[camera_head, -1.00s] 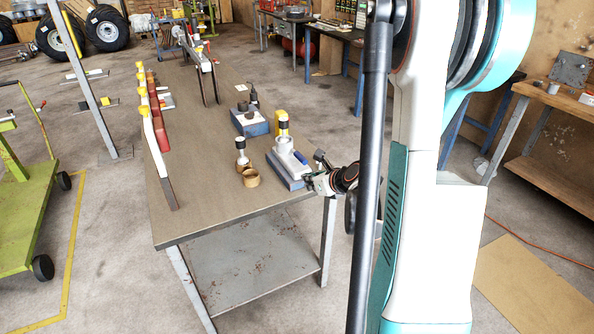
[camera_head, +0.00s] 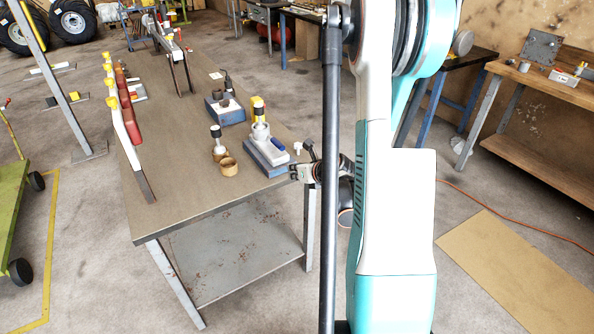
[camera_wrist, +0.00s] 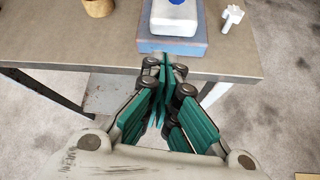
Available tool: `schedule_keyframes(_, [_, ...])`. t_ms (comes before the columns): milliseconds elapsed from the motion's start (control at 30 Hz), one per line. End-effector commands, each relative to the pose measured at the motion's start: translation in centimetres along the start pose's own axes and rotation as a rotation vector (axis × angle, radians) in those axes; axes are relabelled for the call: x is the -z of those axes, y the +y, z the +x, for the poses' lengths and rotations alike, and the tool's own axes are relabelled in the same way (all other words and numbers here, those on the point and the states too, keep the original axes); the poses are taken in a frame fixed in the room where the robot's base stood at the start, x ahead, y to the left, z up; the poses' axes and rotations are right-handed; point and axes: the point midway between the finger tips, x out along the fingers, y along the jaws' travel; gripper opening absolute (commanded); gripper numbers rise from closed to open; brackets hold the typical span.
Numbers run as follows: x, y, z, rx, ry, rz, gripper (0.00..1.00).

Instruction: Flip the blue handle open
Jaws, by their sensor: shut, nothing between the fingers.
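The blue handle (camera_head: 278,142) is a small lever on a white fixture standing on a blue-grey block (camera_head: 268,165) at the table's right edge. In the wrist view only a bit of blue (camera_wrist: 177,2) shows at the top edge, on the white part of the block; the rest is cut off. My gripper (camera_head: 296,172) is beside the block's front right side, apart from the handle. In the wrist view its green-padded fingers (camera_wrist: 158,70) are together and empty, in front of the block (camera_wrist: 170,47) near the table edge.
A white knob-like piece (camera_wrist: 231,17) stands right of the block. Another blue block (camera_head: 225,112) with dark parts is behind. The table's front (camera_head: 185,215) is clear.

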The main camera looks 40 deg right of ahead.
Motion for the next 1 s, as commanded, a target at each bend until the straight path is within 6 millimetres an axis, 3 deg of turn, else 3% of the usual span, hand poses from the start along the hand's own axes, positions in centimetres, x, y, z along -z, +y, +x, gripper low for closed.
schedule_keyframes(100, [0.2,0.0,2.6,-0.002,0.001,-0.002,0.0])
schedule_keyframes(333, [0.2,0.0,6.6,-0.002,0.001,-0.002,0.0])
schedule_keyframes(633, [-2.8,0.0,5.3,0.0,0.0,-0.001,0.0])
schedule_keyframes(1000, [-3.8,0.0,4.9,0.0,0.0,-0.001,0.0])
